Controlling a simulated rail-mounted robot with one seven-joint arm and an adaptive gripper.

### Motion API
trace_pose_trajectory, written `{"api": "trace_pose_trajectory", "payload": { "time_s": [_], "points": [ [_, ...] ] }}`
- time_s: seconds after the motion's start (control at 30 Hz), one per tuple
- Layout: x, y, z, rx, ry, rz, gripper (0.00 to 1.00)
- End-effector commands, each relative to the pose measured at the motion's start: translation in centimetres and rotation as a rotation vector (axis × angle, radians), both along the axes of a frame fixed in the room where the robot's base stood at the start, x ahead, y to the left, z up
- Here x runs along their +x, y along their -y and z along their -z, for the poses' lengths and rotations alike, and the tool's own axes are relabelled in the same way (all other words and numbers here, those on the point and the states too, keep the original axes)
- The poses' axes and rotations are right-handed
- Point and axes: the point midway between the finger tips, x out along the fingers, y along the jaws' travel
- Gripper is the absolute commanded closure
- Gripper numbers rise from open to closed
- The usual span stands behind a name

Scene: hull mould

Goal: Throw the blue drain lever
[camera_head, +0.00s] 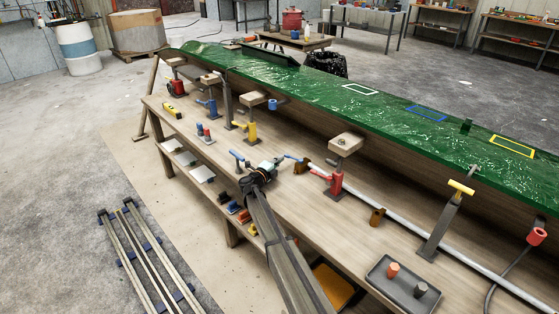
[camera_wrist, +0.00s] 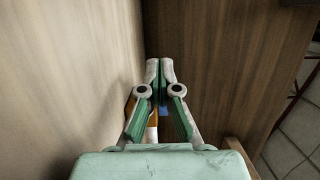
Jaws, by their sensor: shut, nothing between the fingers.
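A blue lever-like fitting (camera_head: 207,105) stands on the bench left of the middle in the head view. A light blue handle (camera_head: 294,158) lies near the end of the pale pipe, just right of my gripper. Another blue piece (camera_head: 237,155) shows just left of my gripper. I cannot tell for sure which is the drain lever. My gripper (camera_head: 271,166) is shut and empty over the bench. In the wrist view my gripper (camera_wrist: 159,66) has its fingertips together, near a wooden surface. A small blue patch (camera_wrist: 163,112) shows between the finger linkages; I cannot tell what it is.
The green hull mould (camera_head: 330,85) runs along the back of the wooden bench (camera_head: 285,198). Red (camera_head: 335,182) and yellow (camera_head: 251,132) fittings stand nearby. A grey tray (camera_head: 403,286) with small pieces is at the front right. The pale pipe (camera_head: 400,215) runs along the bench.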

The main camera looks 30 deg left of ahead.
Motion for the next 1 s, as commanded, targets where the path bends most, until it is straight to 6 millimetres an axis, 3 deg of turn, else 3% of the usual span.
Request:
{"api": "trace_pose_trajectory", "payload": {
  "time_s": [0.2, 0.6, 1.0],
  "points": [
    [-2.9, 0.8, 0.0, 0.0, 0.0, 0.008, 1.0],
    [-8.2, -5.1, 0.2, 0.001, 0.0, 0.007, 1.0],
    [-9.7, -6.5, 0.0, 0.0, 0.0, 0.01, 1.0]
  ]
}}
